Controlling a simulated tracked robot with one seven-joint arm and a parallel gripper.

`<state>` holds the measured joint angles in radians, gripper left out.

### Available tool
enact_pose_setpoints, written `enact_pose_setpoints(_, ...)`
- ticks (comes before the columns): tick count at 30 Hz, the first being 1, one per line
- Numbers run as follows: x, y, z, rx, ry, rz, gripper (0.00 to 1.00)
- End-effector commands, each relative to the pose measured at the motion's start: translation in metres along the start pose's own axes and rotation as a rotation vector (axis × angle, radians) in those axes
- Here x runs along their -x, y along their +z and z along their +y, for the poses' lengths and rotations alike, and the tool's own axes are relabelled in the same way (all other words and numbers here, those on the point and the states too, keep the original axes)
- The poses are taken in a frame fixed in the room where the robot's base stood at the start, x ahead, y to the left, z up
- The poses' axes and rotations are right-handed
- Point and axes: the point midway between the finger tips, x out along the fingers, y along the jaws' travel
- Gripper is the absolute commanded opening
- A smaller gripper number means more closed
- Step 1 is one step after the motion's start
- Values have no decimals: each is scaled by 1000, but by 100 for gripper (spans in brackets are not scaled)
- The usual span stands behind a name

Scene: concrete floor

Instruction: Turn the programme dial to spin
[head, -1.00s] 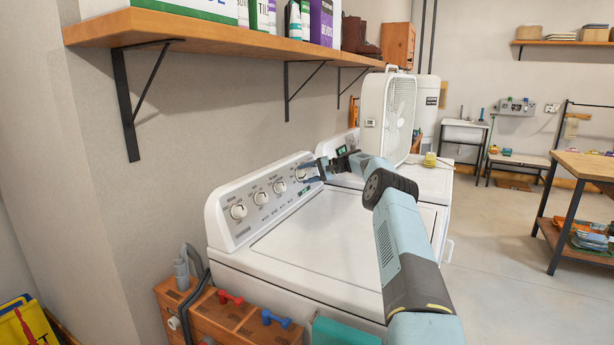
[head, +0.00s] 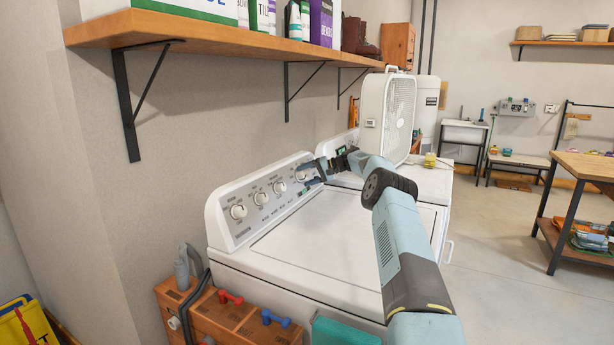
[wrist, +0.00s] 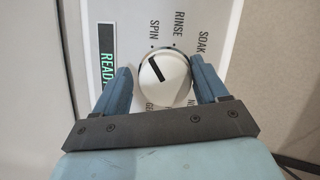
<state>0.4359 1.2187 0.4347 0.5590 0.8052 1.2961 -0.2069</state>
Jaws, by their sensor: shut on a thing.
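The programme dial (wrist: 165,82) is a round white knob with a black pointer bar on the washer's sloping control panel. In the wrist view its bar points up and left, to the left of the dot under the SPIN label (wrist: 155,32). RINSE (wrist: 178,28) and SOAK are printed farther right. My gripper (wrist: 165,85) is shut on the dial, one blue finger on each side. In the head view my gripper (head: 312,174) is at the far end of the panel and partly hides the dial (head: 301,176). The washer (head: 320,250) is white with a closed lid.
Three more knobs sit along the panel, the nearest (head: 238,211) at the left. A green READY display (wrist: 106,70) is beside the dial. A shelf (head: 200,32) runs above.

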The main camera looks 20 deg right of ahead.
Motion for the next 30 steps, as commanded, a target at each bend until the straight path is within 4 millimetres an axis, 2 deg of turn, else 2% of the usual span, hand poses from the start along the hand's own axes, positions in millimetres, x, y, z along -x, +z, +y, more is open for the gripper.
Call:
enact_pose_setpoints(1, -3, 2, 4, -4, 2, -7, 70)
enact_pose_setpoints(6, -2, 1, 2, -1, 1, -2, 85)
enact_pose_setpoints(13, 0, -1, -1, 1, -1, 3, 85)
enact_pose_setpoints(17, 9, -2, -2, 2, -1, 6, 85)
enact_pose_setpoints(20, 22, -2, -2, 2, -1, 7, 85)
enact_pose_setpoints(30, 88, -1, 0, 1, 0, 6, 85)
